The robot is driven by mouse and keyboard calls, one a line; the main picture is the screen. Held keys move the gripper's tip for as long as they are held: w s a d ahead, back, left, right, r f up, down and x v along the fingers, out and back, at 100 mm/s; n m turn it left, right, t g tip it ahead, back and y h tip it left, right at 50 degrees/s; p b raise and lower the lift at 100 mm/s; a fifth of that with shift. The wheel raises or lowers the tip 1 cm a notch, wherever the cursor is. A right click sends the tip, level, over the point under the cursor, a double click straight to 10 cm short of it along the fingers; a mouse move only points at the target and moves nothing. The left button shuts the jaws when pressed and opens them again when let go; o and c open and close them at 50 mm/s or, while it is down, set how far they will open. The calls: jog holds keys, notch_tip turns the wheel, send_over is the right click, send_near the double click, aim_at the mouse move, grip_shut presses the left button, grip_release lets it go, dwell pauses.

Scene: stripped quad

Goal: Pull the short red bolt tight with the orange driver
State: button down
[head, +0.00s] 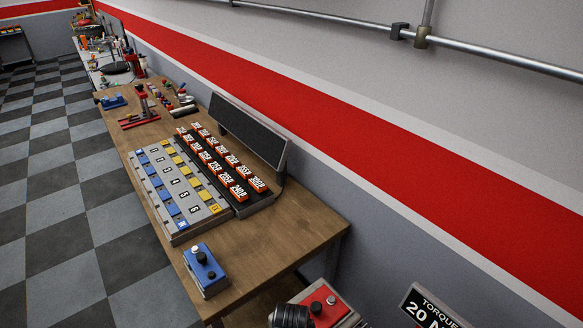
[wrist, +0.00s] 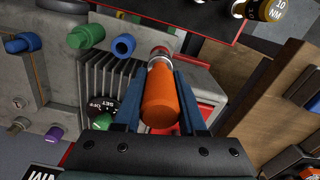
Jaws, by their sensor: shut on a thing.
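My gripper (wrist: 162,75) is shut on the orange driver (wrist: 160,98) in the wrist view, with a dark blue finger on each side of its handle. The driver points away from the camera, towards a grey ribbed block. A silver collar (wrist: 160,62) shows at its far end, with a small red part (wrist: 159,51) just beyond. I cannot tell whether that red part is the short red bolt or belongs to the driver, or whether the tip touches it. The head view shows neither my gripper nor the driver clearly.
Green (wrist: 80,37) and blue (wrist: 123,46) pegs stick out beside the driver, near a black dial (wrist: 101,108). Wooden boards (wrist: 278,80) stand at right. In the head view, a wooden bench (head: 290,227) holds a numbered panel (head: 178,190) and a blue box (head: 206,270).

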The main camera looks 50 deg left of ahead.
jog(key=shift+r+p, duration=0.75)
jog(key=shift+r, duration=0.35)
jog(key=n, duration=0.4)
jog(key=shift+n, duration=2.6)
jog(key=shift+f, duration=0.25)
jog(key=shift+f+b, duration=1.2)
jog(key=shift+b, duration=0.1)
jog(key=shift+r+m, duration=0.1)
jog(key=shift+m, duration=1)
jog(key=shift+m, duration=0.8)
